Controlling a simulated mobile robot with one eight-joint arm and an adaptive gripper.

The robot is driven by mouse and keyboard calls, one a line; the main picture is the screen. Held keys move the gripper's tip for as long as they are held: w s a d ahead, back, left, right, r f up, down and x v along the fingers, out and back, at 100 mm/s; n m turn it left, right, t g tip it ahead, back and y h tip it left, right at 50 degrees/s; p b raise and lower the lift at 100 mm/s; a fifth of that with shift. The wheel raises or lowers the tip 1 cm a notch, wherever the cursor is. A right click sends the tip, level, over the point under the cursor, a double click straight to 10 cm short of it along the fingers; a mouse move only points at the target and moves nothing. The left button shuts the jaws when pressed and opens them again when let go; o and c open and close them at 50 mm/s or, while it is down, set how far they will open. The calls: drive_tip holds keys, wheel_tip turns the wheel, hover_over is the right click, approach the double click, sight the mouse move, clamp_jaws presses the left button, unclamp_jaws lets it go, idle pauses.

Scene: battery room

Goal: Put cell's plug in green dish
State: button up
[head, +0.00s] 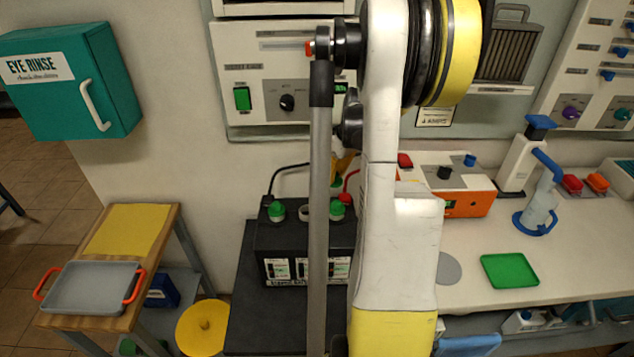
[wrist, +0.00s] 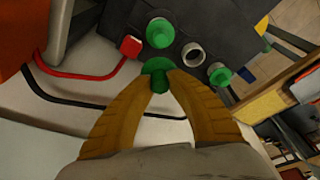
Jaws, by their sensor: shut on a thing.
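The battery (head: 290,240) is a black case with two green plugs (head: 277,210) seated on top and one open cell hole (head: 306,214) between them. In the wrist view the open hole (wrist: 193,55) shows as a pale ring between the seated green plugs (wrist: 219,74). My gripper (wrist: 160,80), with yellow fingers, is shut on the cell's plug (wrist: 158,68), a green cap held above the battery's edge. In the head view my arm hides part of the gripper (head: 345,165). The green dish (head: 510,270) lies flat and empty on the bench at right.
Black and red (head: 350,183) cables run to the battery. An orange-fronted box (head: 465,204), a blue-and-white pump (head: 540,190) and a grey disc (head: 449,268) are on the bench (head: 470,290). A grey tray (head: 90,288) sits on the side table at left.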

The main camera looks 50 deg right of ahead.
drive_tip(key=shift+s+d+r+p, duration=0.15)
drive_tip(key=shift+s+d+r, duration=0.3)
drive_tip(key=shift+d, duration=0.2)
drive_tip(key=shift+s+d+r+p, duration=0.15)
drive_tip(key=shift+s+d+r, duration=0.3)
drive_tip(key=shift+d, duration=0.15)
drive_tip(key=shift+w+a, duration=0.1)
drive_tip(key=shift+w, duration=0.05)
